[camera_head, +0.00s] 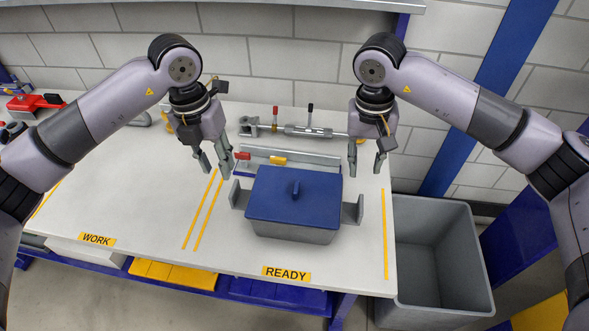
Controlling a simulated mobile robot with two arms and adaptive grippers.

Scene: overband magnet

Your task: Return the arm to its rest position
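My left gripper (214,174) hangs above the bench with its fingers apart and nothing between them. It is left of the blue-lidded grey box (293,200), near the yellow lines. My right gripper (366,168) hangs at the box's back right, its fingers apart and empty. Neither gripper appears to hold the box. The box sits in the READY area (286,272) between two grey upright side plates, its lid on top with a small blue handle.
A grey bin (440,265) stands on the floor right of the white bench (130,190). A metal rod assembly (300,130) with red and black levers lies behind the box. Red tools (35,103) lie at the far left. The WORK area's middle is clear.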

